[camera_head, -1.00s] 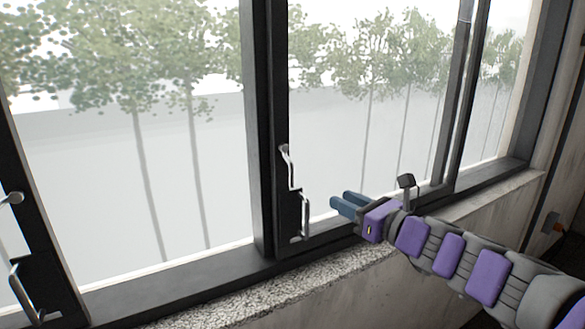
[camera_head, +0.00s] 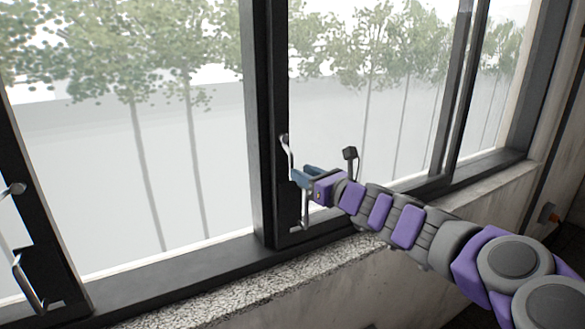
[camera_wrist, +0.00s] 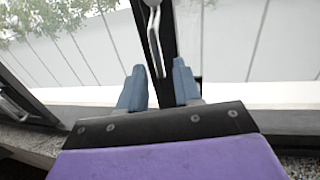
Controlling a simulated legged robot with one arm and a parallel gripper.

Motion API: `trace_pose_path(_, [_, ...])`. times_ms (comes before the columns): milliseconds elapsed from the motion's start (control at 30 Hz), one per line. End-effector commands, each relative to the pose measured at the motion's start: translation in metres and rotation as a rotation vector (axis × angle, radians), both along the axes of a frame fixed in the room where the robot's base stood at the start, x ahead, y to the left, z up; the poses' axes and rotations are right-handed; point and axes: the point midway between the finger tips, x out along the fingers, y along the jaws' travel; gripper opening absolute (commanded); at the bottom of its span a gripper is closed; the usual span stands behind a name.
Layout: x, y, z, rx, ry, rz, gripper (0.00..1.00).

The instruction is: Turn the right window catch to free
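The right window catch (camera_head: 287,152) is a thin silver lever on the dark middle window post. It hangs down from its pivot, slightly slanted to the right. In the wrist view the catch (camera_wrist: 153,38) runs down so that its lower end appears between my fingertips. My gripper (camera_head: 301,173) is open, its two blue fingers pointing at the post by the catch's lower end. The gripper (camera_wrist: 159,70) also shows open in the wrist view, with a finger on either side of the lever. I cannot tell whether either finger touches it.
A silver pull handle (camera_head: 304,211) sits on the same post just below my gripper. Another catch (camera_head: 14,189) and handle (camera_head: 28,283) are on the left frame. A speckled stone sill (camera_head: 240,296) runs below. Glass lies on both sides of the post.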

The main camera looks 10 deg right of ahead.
Motion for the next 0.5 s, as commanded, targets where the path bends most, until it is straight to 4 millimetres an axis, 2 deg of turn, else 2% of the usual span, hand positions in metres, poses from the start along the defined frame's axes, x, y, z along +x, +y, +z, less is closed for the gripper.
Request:
trace_pose_path(233, [0.031,0.017,-0.002,-0.001,0.003,0.001,0.34])
trace_pose_path(500, [0.045,0.024,0.001,0.0,-0.001,-0.001,0.34])
